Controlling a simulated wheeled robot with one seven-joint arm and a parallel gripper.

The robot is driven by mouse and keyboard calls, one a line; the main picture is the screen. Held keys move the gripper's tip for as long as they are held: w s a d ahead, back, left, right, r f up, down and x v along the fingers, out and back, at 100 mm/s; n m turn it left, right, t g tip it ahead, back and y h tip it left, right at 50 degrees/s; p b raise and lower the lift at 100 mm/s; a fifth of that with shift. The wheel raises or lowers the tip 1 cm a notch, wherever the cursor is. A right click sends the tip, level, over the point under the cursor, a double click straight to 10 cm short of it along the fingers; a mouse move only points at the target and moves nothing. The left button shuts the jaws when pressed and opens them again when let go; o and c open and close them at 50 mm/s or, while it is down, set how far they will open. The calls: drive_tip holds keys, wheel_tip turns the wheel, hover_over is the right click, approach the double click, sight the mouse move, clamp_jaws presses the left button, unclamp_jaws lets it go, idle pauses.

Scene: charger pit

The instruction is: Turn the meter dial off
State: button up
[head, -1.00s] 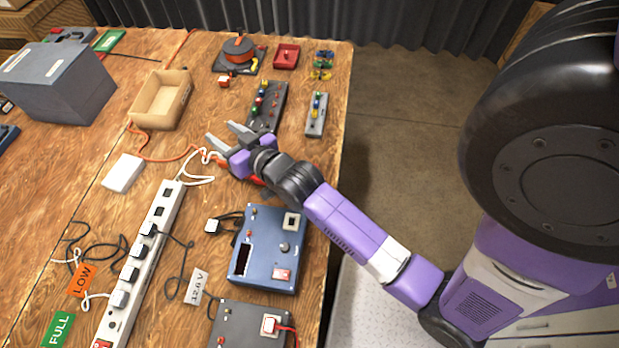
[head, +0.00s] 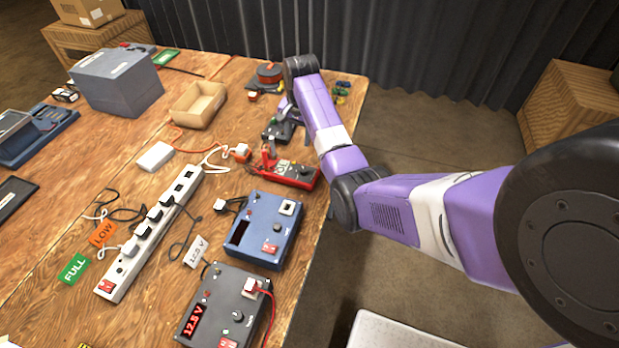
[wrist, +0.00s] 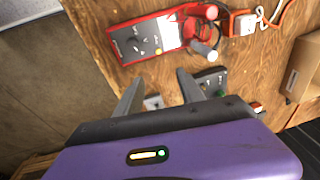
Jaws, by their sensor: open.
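The red meter (head: 290,172) lies flat near the right edge of the wooden table in the head view. It also shows at the top of the wrist view (wrist: 121,45), with a grey face. Its dial is too small to read, so I cannot tell its setting. Red and grey probes with leads lie at one end of it. My gripper (wrist: 161,84) is open and empty, its two fingers pointing toward the meter but apart from it.
A blue device (head: 262,235) and a dark device reading 12.5 V (head: 225,308) stand nearer along the table edge. A white power strip (head: 150,232) with plugs and cables lies left. A dark block (head: 272,131) with coloured parts sits beyond the meter. An open cardboard box (head: 198,104) stands farther left.

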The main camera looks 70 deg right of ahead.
sight(304, 170)
drive_tip(key=shift+m+g+y, duration=0.5)
drive_tip(key=shift+g+y, duration=0.1)
drive_tip(key=s+a, duration=0.1)
drive_tip(key=s+a+f, duration=0.1)
drive_tip(key=s+a, duration=0.1)
drive_tip(key=shift+s+a+f, duration=0.1)
drive_tip(key=shift+a+f, duration=0.1)
drive_tip(key=shift+f, duration=3.8)
clamp_jaws()
